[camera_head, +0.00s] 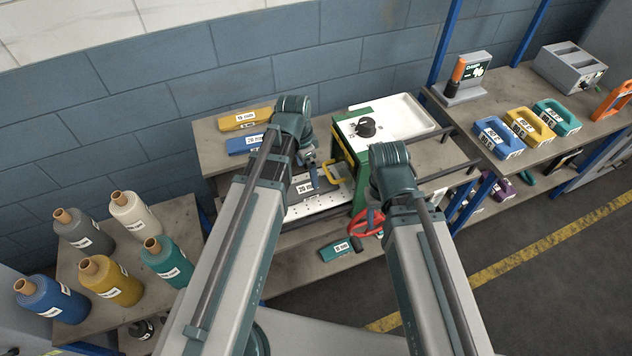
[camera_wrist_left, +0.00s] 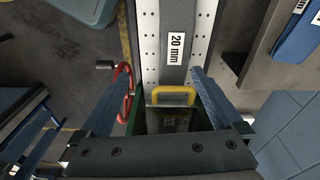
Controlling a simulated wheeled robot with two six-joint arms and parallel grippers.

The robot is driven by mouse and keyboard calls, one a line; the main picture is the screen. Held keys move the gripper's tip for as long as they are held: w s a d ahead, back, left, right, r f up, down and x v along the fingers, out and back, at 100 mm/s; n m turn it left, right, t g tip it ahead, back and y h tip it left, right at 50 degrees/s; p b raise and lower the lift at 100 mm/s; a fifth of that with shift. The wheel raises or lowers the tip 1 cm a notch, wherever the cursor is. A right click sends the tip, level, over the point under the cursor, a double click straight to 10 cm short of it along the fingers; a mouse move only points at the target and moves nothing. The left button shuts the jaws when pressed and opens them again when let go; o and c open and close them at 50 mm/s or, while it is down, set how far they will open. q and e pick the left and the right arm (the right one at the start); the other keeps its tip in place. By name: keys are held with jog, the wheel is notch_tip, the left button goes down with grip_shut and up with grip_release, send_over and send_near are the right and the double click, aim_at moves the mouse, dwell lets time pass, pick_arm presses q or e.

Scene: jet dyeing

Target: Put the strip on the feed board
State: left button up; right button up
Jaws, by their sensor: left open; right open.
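A grey strip labelled 20 mm (camera_head: 305,187) lies along the white perforated feed board (camera_head: 309,209). In the left wrist view the strip (camera_wrist_left: 174,70) runs lengthwise down the middle of the board (camera_wrist_left: 149,55), with white holed edges on both sides. My left gripper (camera_head: 311,160) is above the board; in its wrist view its fingers (camera_wrist_left: 160,97) are open, one each side of a yellow handle (camera_wrist_left: 172,97), and hold nothing. My right gripper (camera_head: 392,182) is by the green machine's front; its fingers are mostly hidden by the arm.
The green and white machine (camera_head: 384,120) with a black knob stands behind, a red handwheel (camera_head: 367,224) in front. A yellow piece (camera_head: 245,118) and a blue piece (camera_head: 244,145) lie left; a teal piece (camera_head: 337,251) lies lower. Bottles stand far left; a bench (camera_head: 480,112) is right.

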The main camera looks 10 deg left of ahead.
pick_arm(q)
jog(key=s+d+n+y, duration=0.2)
jog(key=s+d+n, duration=0.4)
jog(key=s+d, duration=0.3)
jog(key=s, duration=0.2)
jog(key=shift+s+d+g, duration=0.25)
jog(key=shift+s+g, duration=0.05)
jog(key=shift+g, duration=0.1)
